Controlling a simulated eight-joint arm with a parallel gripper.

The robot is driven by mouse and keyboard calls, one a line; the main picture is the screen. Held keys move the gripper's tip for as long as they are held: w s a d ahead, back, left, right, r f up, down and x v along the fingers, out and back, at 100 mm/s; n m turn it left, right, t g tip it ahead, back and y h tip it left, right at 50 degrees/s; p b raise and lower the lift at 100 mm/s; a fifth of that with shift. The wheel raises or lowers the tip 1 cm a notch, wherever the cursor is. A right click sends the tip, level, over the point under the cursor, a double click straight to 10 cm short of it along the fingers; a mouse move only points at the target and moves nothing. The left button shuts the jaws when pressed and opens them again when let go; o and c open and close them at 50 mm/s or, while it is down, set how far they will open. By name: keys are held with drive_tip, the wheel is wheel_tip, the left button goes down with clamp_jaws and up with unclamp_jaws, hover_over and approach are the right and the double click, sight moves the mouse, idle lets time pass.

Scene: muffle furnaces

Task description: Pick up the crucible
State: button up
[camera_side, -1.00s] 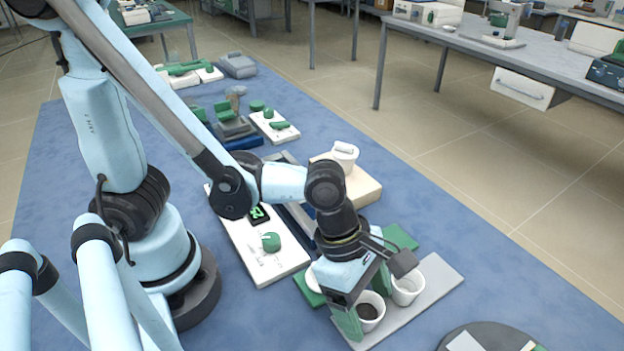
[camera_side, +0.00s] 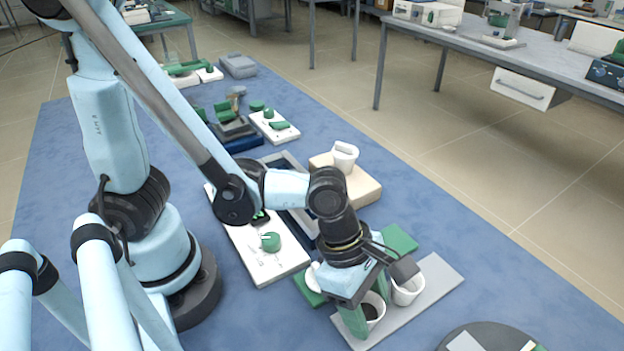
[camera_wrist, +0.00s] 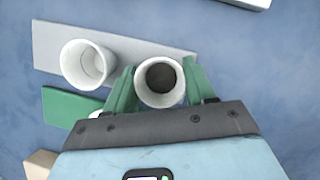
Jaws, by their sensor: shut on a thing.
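A white crucible with dark contents (camera_side: 372,309) stands at the grey plate (camera_side: 440,272) in the side view. It also shows in the wrist view (camera_wrist: 160,83), between the green fingers. My gripper (camera_side: 368,312) points down and is shut on this crucible, one finger on either side of it. In the side view a finger and the gripper body hide part of it. I cannot tell whether its base touches the plate. A second white crucible (camera_side: 407,290), looking empty, stands beside it on the plate; it is left of the held one in the wrist view (camera_wrist: 88,65).
A green block (camera_side: 399,239) lies just behind the plate. A beige block (camera_side: 362,187) carries another white cup (camera_side: 344,155). A white panel with a green knob (camera_side: 268,262) lies to the left. A dark round disc (camera_side: 490,338) is at the front right. Blue mat to the right is clear.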

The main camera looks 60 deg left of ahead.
drive_tip(key=shift+r, duration=0.2)
drive_tip(key=shift+r, duration=0.45)
drive_tip(key=shift+c, duration=0.5)
wheel_tip(320, 180, up, 8)
drive_tip(key=w+a+r+n+t+y, duration=0.1)
drive_tip(key=a+n, duration=0.5)
drive_tip(key=a, duration=0.8)
drive_tip(key=w+a+n+t+y, duration=0.1)
drive_tip(key=w+a+n, duration=0.3)
drive_tip(key=a, duration=1.1)
drive_tip(key=shift+r+n+t+y, duration=0.4)
drive_tip(key=shift+n+y, duration=0.3)
drive_tip(key=shift+n, duration=0.3)
drive_tip(key=shift+f, duration=2.6)
drive_tip(key=shift+f, duration=0.7)
drive_tip(key=shift+f, duration=0.35)
